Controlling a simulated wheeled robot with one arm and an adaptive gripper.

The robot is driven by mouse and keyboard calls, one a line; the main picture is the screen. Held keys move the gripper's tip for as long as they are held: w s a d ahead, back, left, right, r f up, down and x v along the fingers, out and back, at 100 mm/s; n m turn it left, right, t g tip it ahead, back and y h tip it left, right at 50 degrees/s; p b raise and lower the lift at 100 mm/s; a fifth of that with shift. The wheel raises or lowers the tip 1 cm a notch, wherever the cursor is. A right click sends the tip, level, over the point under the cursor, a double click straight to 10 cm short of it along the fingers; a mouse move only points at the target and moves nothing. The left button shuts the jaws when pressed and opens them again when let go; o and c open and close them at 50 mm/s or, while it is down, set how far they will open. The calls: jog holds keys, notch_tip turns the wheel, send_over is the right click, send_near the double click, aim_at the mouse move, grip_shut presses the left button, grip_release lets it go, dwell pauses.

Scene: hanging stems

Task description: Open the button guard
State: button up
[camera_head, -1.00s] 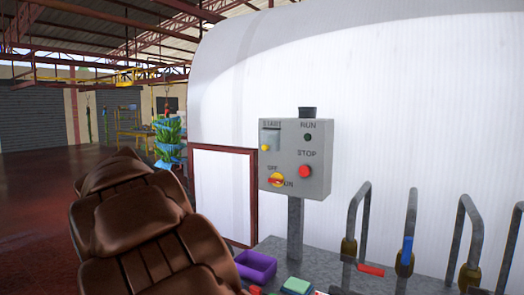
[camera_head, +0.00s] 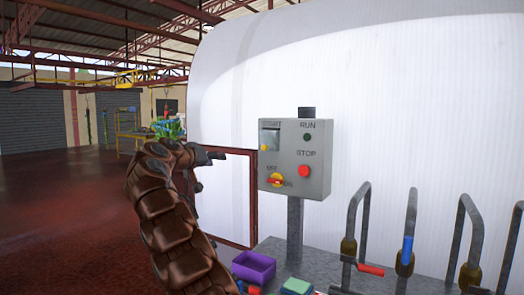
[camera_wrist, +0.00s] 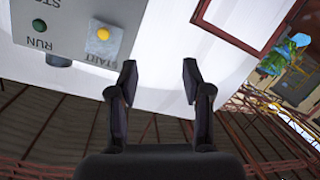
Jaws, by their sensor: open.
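The button guard (camera_head: 270,140) is a small pale, see-through-looking cover under the START label on the grey control box (camera_head: 318,178). A yellow button (camera_wrist: 103,34) shows inside the guard's outline in the wrist view. The frames do not clearly show the guard's hinge or angle. My gripper (camera_head: 216,155) is left of the box in the head view, apart from it. In the wrist view, my gripper (camera_wrist: 158,72) has its two dark fingers spread, with nothing between them. The guard (camera_wrist: 98,48) lies up and left of the fingertips there, and the box appears upside down.
The box also carries a red STOP button (camera_head: 304,171), a dark RUN light (camera_head: 307,137) and a red-yellow OFF/ON switch (camera_head: 275,181). A purple bin (camera_head: 254,266) and several lever handles (camera_head: 406,245) stand on the bench below. A large white tank (camera_head: 420,110) stands behind.

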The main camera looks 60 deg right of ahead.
jog(key=s+d+r+m+h, duration=0.1)
jog(key=s+d+m, duration=0.15)
jog(key=d, duration=0.25)
jog(key=m+g+h, duration=0.1)
jog(key=m, duration=0.3)
send_near(263, 148)
jog(key=d, duration=0.2)
jog(key=shift+n, duration=0.25)
jog(key=d+p, duration=0.3)
jog(key=d, duration=0.3)
jog(key=shift+w+d+p, duration=0.1)
jog(key=shift+w+p, duration=0.1)
jog(key=shift+p, duration=0.15)
jog(key=shift+d+f, duration=0.15)
jog(key=shift+d, duration=0.5)
grip_shut()
